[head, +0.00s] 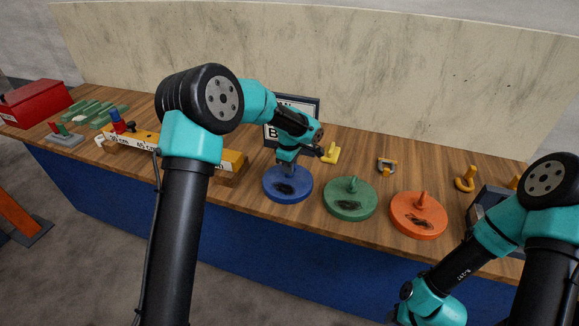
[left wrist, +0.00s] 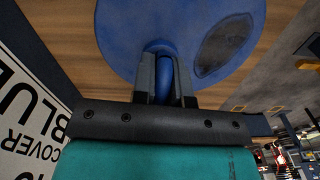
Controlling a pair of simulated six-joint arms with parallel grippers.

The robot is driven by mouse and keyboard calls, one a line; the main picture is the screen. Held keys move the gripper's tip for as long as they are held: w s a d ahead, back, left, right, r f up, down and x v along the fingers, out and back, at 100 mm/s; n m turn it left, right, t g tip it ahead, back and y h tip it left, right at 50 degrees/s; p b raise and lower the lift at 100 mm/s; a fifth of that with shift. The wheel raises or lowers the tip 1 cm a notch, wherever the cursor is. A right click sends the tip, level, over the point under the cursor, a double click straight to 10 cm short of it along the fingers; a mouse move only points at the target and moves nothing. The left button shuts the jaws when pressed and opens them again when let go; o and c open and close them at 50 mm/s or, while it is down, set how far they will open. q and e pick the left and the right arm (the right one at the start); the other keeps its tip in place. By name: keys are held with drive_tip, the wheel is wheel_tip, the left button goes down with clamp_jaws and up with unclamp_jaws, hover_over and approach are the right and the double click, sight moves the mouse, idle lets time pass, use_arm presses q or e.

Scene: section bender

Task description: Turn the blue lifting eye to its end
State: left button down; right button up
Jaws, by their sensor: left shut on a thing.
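The blue disc-shaped cover (head: 296,198) lies flat on the wooden bench and has a dark oval patch on top. My left gripper (head: 287,166) is over it, pointing down. In the left wrist view the blue lifting eye (left wrist: 163,72) stands up from the blue cover (left wrist: 125,30), between the two fingers, which are shut on it. In the head view the gripper hides the eye. My right arm is at the lower right, and its gripper is not in view.
A green cover (head: 350,205) and an orange cover (head: 428,222), each with an upright eye, sit to the right. A sign (head: 312,105) stands behind. Yellow hooks (head: 465,182) lie farther right. A yellow bar (head: 232,163) is at left; a red box (head: 35,102) at far left.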

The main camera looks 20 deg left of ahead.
use_arm(q)
drive_tip(key=shift+n, duration=0.8)
drive_tip(key=c, duration=1.1)
unclamp_jaws()
drive_tip(key=shift+c, duration=0.2)
wheel_tip(320, 180, up, 18)
drive_tip(key=shift+f, duration=0.25)
drive_tip(key=shift+f, duration=0.15)
